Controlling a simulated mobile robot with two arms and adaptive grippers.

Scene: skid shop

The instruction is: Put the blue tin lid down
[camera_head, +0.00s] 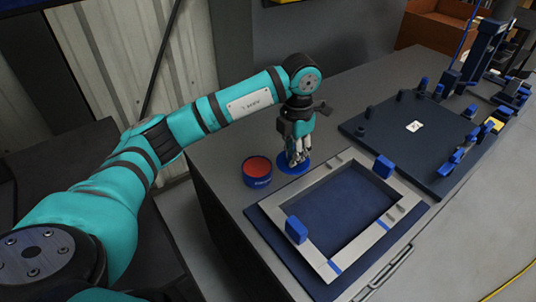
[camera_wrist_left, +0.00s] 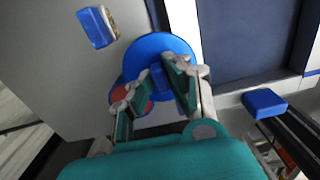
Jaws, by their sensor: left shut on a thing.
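The blue tin lid (camera_head: 294,168) is a flat round disc near the left part of the grey bench top. My left gripper (camera_head: 298,152) points down over it, its fingers shut on the lid's raised middle. In the left wrist view the lid (camera_wrist_left: 160,45) shows beyond the fingers (camera_wrist_left: 155,88), with a small blue knob between them. The lid is at or just above the bench; I cannot tell if it touches. The open blue tin (camera_head: 257,172) with red contents stands just left of the lid, apart from it in the head view. My right gripper is not in view.
A pale frame (camera_head: 330,268) with blue blocks lies on a dark blue board in front right of the lid. A dark fixture plate (camera_head: 412,145) with blue clamps lies farther right. Bare bench top (camera_head: 345,105) shows behind the gripper.

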